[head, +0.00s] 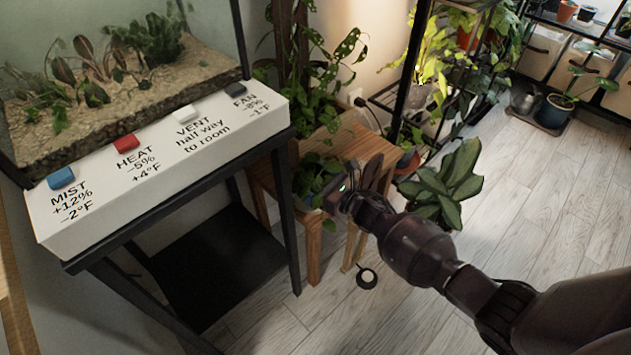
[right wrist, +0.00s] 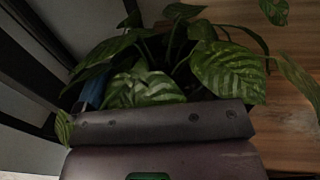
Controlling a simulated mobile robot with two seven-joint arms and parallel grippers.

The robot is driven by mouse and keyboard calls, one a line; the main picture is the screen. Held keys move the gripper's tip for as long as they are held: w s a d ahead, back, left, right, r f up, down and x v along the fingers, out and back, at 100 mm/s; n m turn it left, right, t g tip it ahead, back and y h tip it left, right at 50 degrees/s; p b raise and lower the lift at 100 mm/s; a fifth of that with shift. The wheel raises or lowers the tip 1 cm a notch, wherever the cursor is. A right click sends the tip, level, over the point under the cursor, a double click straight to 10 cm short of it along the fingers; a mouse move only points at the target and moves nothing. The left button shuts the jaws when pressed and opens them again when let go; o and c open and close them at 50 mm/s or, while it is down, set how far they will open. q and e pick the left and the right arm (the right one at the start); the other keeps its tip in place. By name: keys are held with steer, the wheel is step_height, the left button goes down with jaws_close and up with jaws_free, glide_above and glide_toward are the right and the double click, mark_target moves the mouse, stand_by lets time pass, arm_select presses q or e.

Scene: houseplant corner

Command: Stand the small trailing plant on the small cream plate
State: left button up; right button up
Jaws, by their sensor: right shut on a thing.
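The small trailing plant (head: 312,180) shows as a clump of green leaves at the edge of a wooden stool (head: 366,146) in the head view. My right gripper (head: 332,197) reaches it from the right and is shut on it, low beneath the leaves. I cannot tell whether the pot touches the stool. My left gripper is not in view.
A black stand (head: 215,262) with a white control panel (head: 160,155) and glass tank is close on the left. A larger potted plant (head: 330,62) stands on the stool's back. A broad-leaved plant (head: 447,185) is to the right.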

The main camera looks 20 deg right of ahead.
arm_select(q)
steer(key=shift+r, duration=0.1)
arm_select(e)
steer(key=shift+r, duration=0.2)
steer(key=shift+f+b, duration=0.3)
steer(key=shift+f, duration=0.2)
steer(key=o, duration=0.6)
steer(key=shift+r, duration=0.1)
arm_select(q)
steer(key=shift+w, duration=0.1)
arm_select(e)
steer(key=shift+r, duration=0.2)
steer(key=shift+w+r+p, duration=0.1)
steer(key=shift+r+p, duration=0.2)
steer(key=shift+p, duration=0.1)
arm_select(q)
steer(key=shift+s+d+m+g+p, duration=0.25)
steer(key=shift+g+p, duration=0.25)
steer(key=shift+p, duration=0.5)
arm_select(e)
steer(key=v, duration=1.2)
steer(key=shift+f, duration=0.25)
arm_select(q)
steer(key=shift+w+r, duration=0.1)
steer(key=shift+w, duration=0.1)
